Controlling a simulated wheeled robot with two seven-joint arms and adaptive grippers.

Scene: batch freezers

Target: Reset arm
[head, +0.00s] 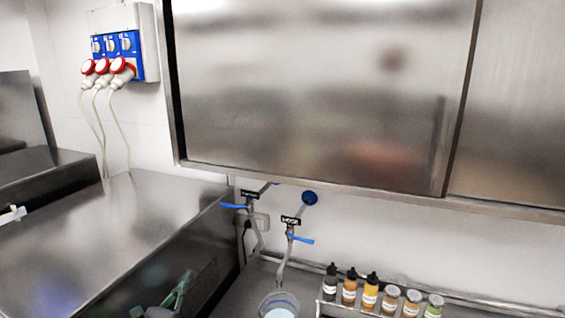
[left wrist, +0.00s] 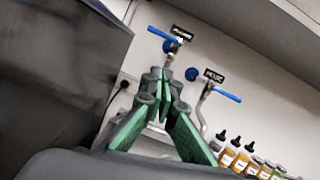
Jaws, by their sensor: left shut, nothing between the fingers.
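My left gripper (head: 178,292) shows at the bottom of the head view, in front of the dark side of the steel unit on the left. Its green-padded fingers also show in the left wrist view (left wrist: 163,82), tips together, shut and empty. In that view they point towards the wall with the blue-handled taps. My right gripper is in neither view.
A steel unit (head: 95,235) stands at left, close to my left gripper. Two blue-handled taps (head: 290,236) are on the wall above a container (head: 278,298). Several bottles and jars stand in a rack (head: 335,309) at right. A steel cabinet (head: 320,90) hangs above.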

